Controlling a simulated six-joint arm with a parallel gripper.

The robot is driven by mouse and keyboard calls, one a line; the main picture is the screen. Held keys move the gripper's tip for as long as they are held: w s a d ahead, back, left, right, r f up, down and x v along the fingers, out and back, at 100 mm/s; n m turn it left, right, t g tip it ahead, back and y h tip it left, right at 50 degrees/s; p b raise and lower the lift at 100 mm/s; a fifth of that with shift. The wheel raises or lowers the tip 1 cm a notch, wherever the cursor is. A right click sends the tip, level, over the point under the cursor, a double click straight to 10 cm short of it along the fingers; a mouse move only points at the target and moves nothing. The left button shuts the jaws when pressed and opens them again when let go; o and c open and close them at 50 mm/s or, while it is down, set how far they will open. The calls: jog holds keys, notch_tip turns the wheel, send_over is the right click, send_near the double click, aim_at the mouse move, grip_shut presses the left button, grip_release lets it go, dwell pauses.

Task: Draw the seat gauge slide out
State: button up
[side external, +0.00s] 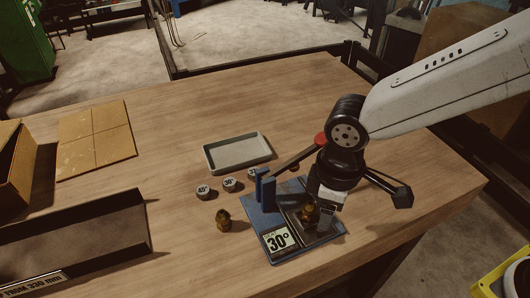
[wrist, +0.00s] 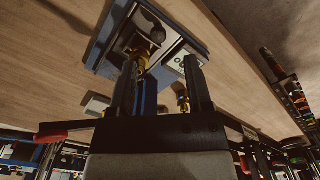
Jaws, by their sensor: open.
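The crimper is a blue base plate (side external: 262,218) with a blue upright (side external: 265,188) and a "30°" label (side external: 278,240). A brass fitting (side external: 310,213) stands on its metal-coloured part, partly behind my fingers. In the wrist view the blue base (wrist: 107,40) lies beyond the fingertips, with a dark round knob (wrist: 157,35) and brass below it. I cannot single out the seat gauge slide with certainty. My gripper (wrist: 160,65) is open, its two dark fingers apart, low over the right part of the base. In the side view, my gripper (side external: 325,218) hides part of the crimper.
A second brass fitting (side external: 223,220) stands on the table left of the base. Marked discs (side external: 203,191) sit before a grey tray (side external: 238,152). A dark trough (side external: 85,240) and cardboard (side external: 96,136) are at the left.

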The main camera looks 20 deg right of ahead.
jog(key=shift+r, duration=0.8)
jog(key=shift+d, duration=0.1)
jog(key=d+f+m+t, duration=0.1)
jog(key=d+m, duration=0.2)
jog(key=d, duration=0.5)
jog(key=d+f+m, duration=0.2)
jog(key=d+m, duration=0.1)
jog(key=d, duration=0.5)
jog(key=d+f+m+t, duration=0.1)
jog(key=d+m, duration=0.2)
jog(key=d, duration=0.5)
jog(key=shift+s+d+f+t, duration=0.1)
jog(key=shift+d+f+t, duration=0.1)
jog(key=shift+f+t, duration=0.1)
